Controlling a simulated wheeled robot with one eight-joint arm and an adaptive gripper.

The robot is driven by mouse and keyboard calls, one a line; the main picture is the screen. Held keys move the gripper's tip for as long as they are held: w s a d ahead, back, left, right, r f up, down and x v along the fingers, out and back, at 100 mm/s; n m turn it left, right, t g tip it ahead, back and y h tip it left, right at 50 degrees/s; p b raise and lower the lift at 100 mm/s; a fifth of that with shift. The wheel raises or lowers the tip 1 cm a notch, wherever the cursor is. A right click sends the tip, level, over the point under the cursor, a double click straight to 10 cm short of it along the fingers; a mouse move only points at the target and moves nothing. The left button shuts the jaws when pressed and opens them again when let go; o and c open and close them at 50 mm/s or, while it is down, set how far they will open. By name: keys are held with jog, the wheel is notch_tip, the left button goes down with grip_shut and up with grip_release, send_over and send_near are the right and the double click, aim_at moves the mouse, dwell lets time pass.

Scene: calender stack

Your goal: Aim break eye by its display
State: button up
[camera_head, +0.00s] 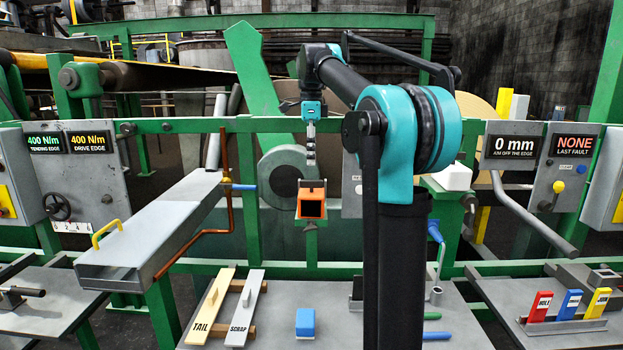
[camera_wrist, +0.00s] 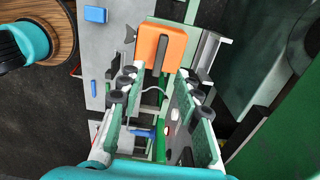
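The break eye appears to be the orange box (camera_head: 311,187) with a dark square face, on the green post at centre. In the wrist view the orange box (camera_wrist: 160,42) shows a dark slot and lies beyond my fingertips. My gripper (camera_head: 311,158) hangs just above it in the head view, pointing down. In the wrist view my gripper (camera_wrist: 163,82) has its fingers spread, with no object held between them. Contact with the box is not visible. The display (camera_head: 513,150) at right reads "0 mm, aim off the edge".
A fault panel (camera_head: 573,147) reads "NONE". A grey chute (camera_head: 150,240) with a yellow handle juts forward at left. A green rail (camera_head: 250,125) crosses behind.

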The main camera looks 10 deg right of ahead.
aim_at(312, 197)
notch_tip(312, 197, down, 7)
jog(key=shift+f, duration=0.2)
dwell(0.3)
grip_shut()
